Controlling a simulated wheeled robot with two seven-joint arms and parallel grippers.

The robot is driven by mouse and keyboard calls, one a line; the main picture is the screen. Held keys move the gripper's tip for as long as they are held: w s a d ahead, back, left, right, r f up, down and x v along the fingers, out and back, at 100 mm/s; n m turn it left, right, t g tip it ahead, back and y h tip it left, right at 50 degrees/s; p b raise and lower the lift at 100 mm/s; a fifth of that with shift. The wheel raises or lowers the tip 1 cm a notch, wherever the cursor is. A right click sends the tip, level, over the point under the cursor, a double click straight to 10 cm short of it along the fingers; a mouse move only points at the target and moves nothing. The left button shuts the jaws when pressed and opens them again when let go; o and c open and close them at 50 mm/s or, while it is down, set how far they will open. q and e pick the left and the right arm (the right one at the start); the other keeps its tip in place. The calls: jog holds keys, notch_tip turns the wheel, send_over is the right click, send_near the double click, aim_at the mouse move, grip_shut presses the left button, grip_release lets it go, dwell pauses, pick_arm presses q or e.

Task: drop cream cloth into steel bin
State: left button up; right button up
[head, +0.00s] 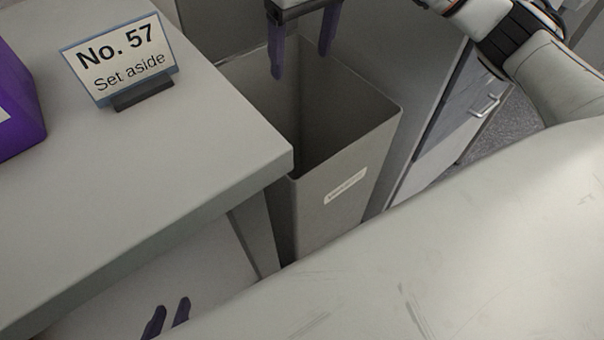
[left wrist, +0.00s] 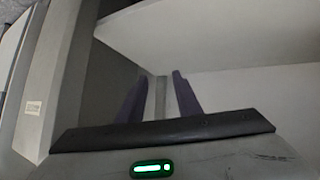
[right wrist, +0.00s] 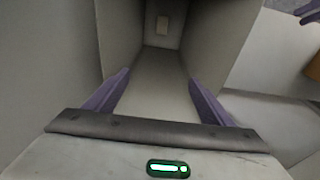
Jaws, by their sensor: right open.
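The steel bin (head: 345,205) stands beside the grey counter in the head view, open at the top, with a small label on its front. My right gripper (head: 302,62) is over the bin's mouth, open and empty. In the right wrist view, its fingers (right wrist: 158,88) point down into the bin. No other cloth is visible. My left gripper (head: 168,316) is low below the counter edge, open and empty, its fingers apart in the left wrist view (left wrist: 158,90).
A "No. 57 Set aside" sign (head: 118,58) and a purple box (head: 15,105) stand on the grey counter (head: 190,140). A cabinet with a handle (head: 484,106) is right of the bin. My pale arm fills the lower right of the head view.

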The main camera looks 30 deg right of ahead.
jog(key=shift+s+r+p, duration=0.25)
jog(key=shift+r, duration=1.15)
jog(key=shift+s+r+p, duration=0.2)
jog(key=shift+r, duration=1.2)
